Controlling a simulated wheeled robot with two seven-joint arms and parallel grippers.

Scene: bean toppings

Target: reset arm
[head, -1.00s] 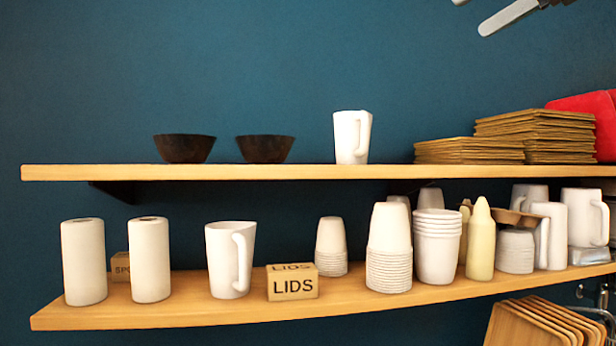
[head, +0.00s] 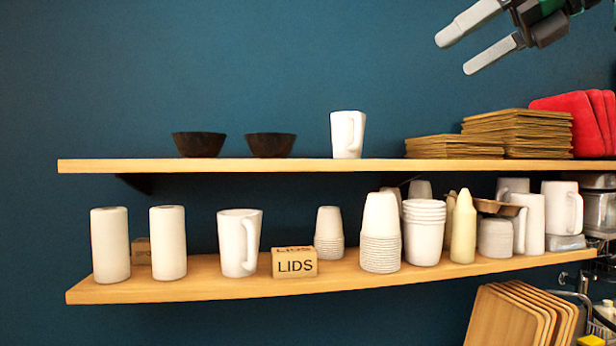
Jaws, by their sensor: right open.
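My right gripper (head: 482,42) shows at the top right of the head view. Its two pale fingers are spread apart with nothing between them. It is raised in front of the blue wall, above the upper shelf and the stacked brown napkins. My left gripper is out of the head view.
The upper shelf (head: 300,166) holds two dark bowls (head: 199,144), a white pitcher (head: 347,134), brown stacks (head: 516,133) and red items (head: 572,122). The lower shelf (head: 220,284) holds cups, canisters and a LIDS box (head: 294,262). Wooden boards (head: 507,318) stand at lower right.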

